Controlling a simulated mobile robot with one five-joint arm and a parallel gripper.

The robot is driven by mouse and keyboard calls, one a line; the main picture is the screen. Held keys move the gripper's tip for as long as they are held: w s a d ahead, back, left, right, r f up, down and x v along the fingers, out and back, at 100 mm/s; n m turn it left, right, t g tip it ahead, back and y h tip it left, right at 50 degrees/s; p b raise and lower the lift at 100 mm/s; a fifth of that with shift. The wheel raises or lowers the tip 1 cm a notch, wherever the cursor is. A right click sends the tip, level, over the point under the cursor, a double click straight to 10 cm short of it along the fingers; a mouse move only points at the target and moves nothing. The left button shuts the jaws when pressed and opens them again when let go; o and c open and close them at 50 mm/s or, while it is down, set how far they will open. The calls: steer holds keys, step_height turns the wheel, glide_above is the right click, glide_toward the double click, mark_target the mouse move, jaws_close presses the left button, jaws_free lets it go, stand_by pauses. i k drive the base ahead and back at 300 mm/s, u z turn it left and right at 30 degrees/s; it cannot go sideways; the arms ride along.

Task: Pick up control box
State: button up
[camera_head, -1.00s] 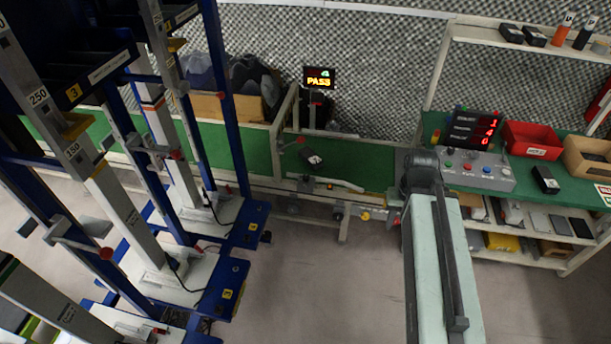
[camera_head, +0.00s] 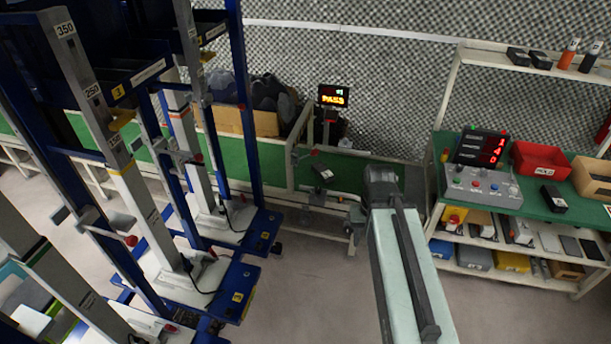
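The control box (camera_head: 483,187) is a grey box with red, green and blue buttons on its top. It sits on the green-topped workbench at the right, just in front of a black display with red digits (camera_head: 481,149). My pale green arm reaches up from the bottom middle and ends in a dark joint left of the control box, with a gap between them in the picture. My gripper's fingers are not visible; they are hidden beyond the arm's end or out of view.
A red bin (camera_head: 540,160), a cardboard box (camera_head: 594,178) and a small black device (camera_head: 553,198) share the workbench. Shelves below hold several boxes. A blue-framed rack (camera_head: 245,100) fills the left. A lit sign (camera_head: 333,96) stands behind the green conveyor. Grey floor is clear in front.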

mark_target(322, 172)
steer(key=u, duration=0.1)
steer(key=i, duration=1.5)
steer(key=u, duration=0.05)
